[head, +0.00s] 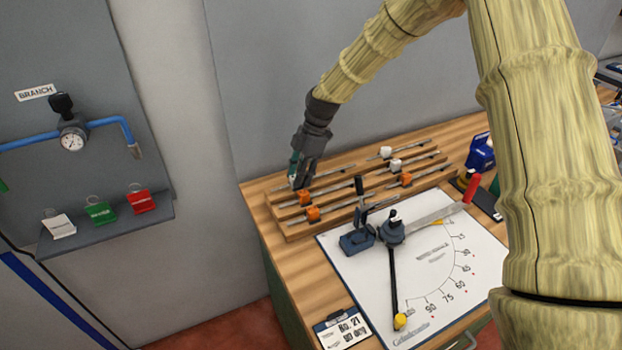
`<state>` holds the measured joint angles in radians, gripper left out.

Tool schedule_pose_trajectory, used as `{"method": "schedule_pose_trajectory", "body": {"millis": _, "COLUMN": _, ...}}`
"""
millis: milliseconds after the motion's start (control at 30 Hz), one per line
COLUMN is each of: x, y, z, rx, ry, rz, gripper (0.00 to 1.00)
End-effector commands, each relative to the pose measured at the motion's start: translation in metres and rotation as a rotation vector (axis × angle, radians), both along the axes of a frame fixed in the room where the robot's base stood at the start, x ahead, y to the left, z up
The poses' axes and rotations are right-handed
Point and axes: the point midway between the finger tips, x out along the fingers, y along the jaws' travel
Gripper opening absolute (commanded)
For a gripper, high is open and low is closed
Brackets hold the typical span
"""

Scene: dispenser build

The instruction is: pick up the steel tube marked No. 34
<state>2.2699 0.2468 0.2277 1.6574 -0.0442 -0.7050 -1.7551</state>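Several thin steel tubes lie across a stepped wooden rack (291,230) at the back of the bench. They carry orange tags, such as the front left one (313,214), and white tags, such as the back right one (386,152). The numbers on the tags are too small to read, so I cannot tell which tube is No. 34. My gripper (299,183) points down at the left end of the back left tube (334,174). Its fingers overlap a whitish tag there. Whether they are open or closed on it is not clear.
A bending tool with a blue-grey base (357,242) and a red-handled lever (472,188) stands on a white angle sheet (455,285) before the rack. A clipboard card (343,328) reads No. 21. A blue container (481,153) stands right of the rack. A grey wall rises close behind.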

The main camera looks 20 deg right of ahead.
Motion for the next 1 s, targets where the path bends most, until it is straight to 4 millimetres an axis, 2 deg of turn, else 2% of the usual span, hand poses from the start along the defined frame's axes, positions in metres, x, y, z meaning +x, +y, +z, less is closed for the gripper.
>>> {"method": "schedule_pose_trajectory", "body": {"millis": 67, "x": 0.000, "y": 0.000, "z": 0.000, "rx": 0.000, "ry": 0.000, "rz": 0.000, "gripper": 0.30}}
{"method": "schedule_pose_trajectory", "body": {"millis": 100, "x": 0.000, "y": 0.000, "z": 0.000, "rx": 0.000, "ry": 0.000, "rz": 0.000, "gripper": 0.27}}
{"method": "schedule_pose_trajectory", "body": {"millis": 233, "x": 0.000, "y": 0.000, "z": 0.000, "rx": 0.000, "ry": 0.000, "rz": 0.001, "gripper": 0.03}}
{"method": "schedule_pose_trajectory", "body": {"millis": 267, "x": 0.000, "y": 0.000, "z": 0.000, "rx": 0.000, "ry": 0.000, "rz": 0.001, "gripper": 0.00}}
{"method": "schedule_pose_trajectory", "body": {"millis": 533, "x": 0.000, "y": 0.000, "z": 0.002, "rx": 0.000, "ry": 0.001, "rz": 0.001, "gripper": 0.00}}
{"method": "schedule_pose_trajectory", "body": {"millis": 1000, "x": 0.000, "y": 0.000, "z": 0.020, "rx": 0.000, "ry": -0.001, "rz": 0.002, "gripper": 0.00}}
